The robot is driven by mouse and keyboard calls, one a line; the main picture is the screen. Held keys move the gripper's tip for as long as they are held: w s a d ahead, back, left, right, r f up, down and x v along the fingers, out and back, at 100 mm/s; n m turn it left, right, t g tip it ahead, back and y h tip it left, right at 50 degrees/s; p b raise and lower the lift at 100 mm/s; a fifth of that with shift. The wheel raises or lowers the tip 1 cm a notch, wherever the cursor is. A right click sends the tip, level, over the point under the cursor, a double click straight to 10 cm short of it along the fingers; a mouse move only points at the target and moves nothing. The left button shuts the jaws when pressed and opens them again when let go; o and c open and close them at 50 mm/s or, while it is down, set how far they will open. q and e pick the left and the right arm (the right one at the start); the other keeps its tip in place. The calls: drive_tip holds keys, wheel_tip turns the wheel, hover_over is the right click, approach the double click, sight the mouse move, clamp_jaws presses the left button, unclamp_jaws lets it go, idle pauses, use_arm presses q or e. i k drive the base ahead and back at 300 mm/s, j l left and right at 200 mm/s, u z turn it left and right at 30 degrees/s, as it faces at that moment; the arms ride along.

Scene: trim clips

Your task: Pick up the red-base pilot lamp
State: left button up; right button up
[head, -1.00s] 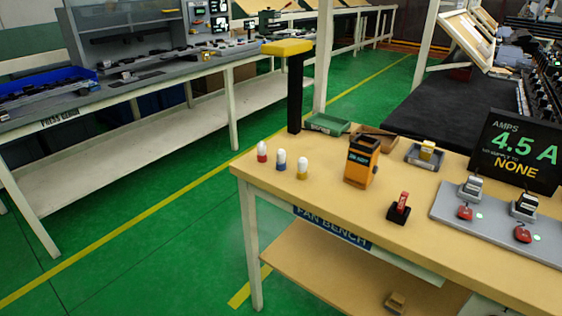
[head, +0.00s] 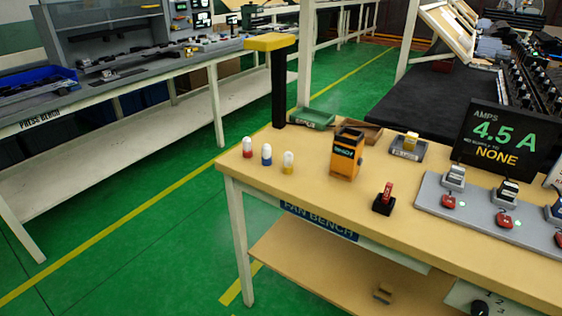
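The red-base pilot lamp (head: 247,147) stands upright near the left end of the wooden fan bench (head: 330,205). It has a white rounded top and a red lower part. A blue-base lamp (head: 266,155) stands just right of it, and a yellow-base lamp (head: 288,163) stands right of that. The three lamps stand apart from one another in a row. Neither of my grippers shows in the head view.
A black post with a yellow top (head: 278,85) rises behind the lamps. An orange meter (head: 346,153), a red-and-black switch (head: 384,199), a green tray (head: 311,118) and a grey panel (head: 480,215) are also on the bench. Bench surface before the lamps is clear.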

sight(247, 150)
drive_tip(key=i+l+z, duration=0.2)
drive_tip(key=z, duration=0.15)
drive_tip(key=i+l+z, duration=0.2)
drive_tip(key=z, duration=0.15)
